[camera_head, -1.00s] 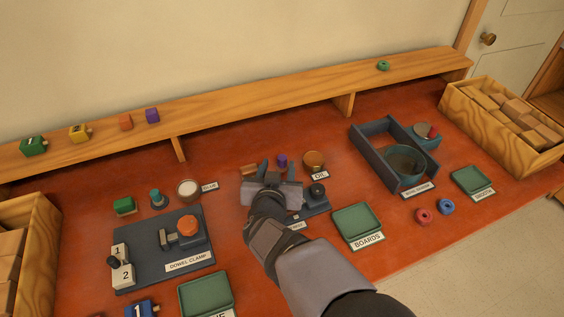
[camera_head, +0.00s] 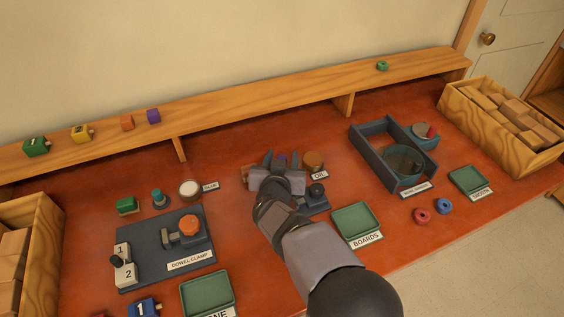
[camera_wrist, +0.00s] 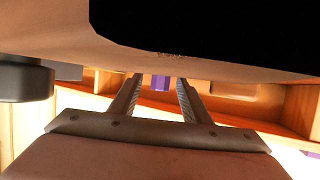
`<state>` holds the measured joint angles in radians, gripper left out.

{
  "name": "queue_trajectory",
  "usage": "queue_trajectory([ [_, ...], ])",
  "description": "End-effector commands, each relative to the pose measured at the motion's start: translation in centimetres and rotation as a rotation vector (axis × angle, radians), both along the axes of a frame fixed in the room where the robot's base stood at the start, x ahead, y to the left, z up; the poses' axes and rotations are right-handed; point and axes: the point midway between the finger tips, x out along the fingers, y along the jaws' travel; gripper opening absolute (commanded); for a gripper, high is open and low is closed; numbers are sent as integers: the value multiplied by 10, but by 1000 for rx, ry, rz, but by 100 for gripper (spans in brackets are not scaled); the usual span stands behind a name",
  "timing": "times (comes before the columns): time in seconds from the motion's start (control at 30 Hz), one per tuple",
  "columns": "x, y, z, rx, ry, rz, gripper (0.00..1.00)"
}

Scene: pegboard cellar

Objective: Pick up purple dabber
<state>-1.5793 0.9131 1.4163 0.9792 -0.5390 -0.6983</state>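The purple dabber (camera_head: 282,161) stands on the red bench, left of the amber oil pot (camera_head: 314,160). It is mostly hidden behind my gripper (camera_head: 281,158) in the head view. My gripper is open and points toward the dabber, with one finger on each side of its line. In the wrist view a purple piece (camera_wrist: 160,83), likely the dabber, shows between the fingertips (camera_wrist: 160,80) with gaps on both sides. I cannot tell whether the fingertips reach past it.
A black knob (camera_head: 317,190) on a dark plate is close right. The glue pot (camera_head: 190,188) stands further left, the dark slotted box (camera_head: 372,160) further right. A wooden shelf (camera_head: 230,110) runs behind.

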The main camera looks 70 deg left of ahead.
Motion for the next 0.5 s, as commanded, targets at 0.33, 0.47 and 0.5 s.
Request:
queue_trajectory([
  [0.33, 0, 0, 0, 0, 0, 0, 0],
  [0.47, 0, 0, 0, 0, 0, 0, 0],
  [0.5, 0, 0, 1, 0, 0, 0, 0],
])
